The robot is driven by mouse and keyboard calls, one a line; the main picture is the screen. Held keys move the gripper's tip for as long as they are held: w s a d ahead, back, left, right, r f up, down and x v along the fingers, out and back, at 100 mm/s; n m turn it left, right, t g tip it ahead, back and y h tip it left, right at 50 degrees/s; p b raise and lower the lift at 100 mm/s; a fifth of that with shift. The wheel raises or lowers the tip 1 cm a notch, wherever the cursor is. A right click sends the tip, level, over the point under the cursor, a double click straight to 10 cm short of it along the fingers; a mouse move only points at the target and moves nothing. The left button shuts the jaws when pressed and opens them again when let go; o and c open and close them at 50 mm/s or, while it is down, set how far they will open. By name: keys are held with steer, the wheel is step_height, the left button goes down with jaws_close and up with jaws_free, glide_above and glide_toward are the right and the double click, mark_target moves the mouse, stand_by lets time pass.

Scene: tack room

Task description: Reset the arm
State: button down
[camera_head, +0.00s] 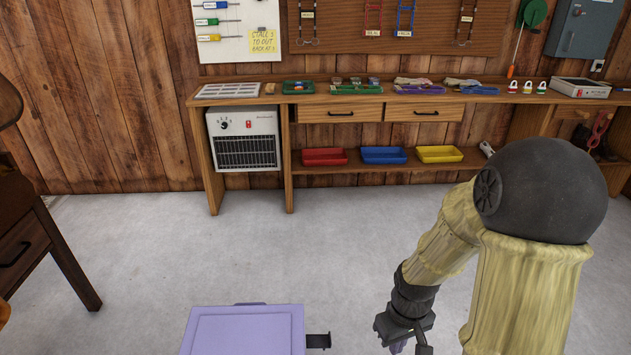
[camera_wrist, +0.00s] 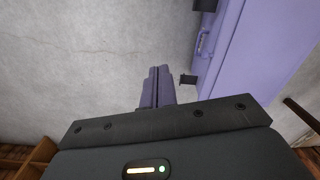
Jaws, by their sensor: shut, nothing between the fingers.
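My arm hangs at the right of the head view, bent at a dark round joint, with its lower part reaching down and to the left. My gripper (camera_head: 402,347) is near the bottom edge of the head view, to the right of the purple box, and is partly cut off. In the wrist view the two purple fingers of my gripper (camera_wrist: 158,72) lie close together, with nothing between them. They point down over bare grey floor.
A purple box-like top (camera_head: 245,330) with a black bracket is at the bottom; it also shows in the wrist view (camera_wrist: 262,45). A wooden workbench (camera_head: 200,150) with trays and a heater (camera_head: 243,140) lines the back wall. A dark wooden desk (camera_head: 25,250) stands left. The floor between is clear.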

step_height(320, 180, up, 47)
steer(key=s+a+m+t+p, duration=0.2)
steer(key=m+p, duration=0.1)
steer(key=p, duration=3.5)
steer(key=shift+s+m+t+p, duration=0.3)
steer(key=shift+m+t+p, duration=0.05)
steer(key=shift+m+t, duration=0.05)
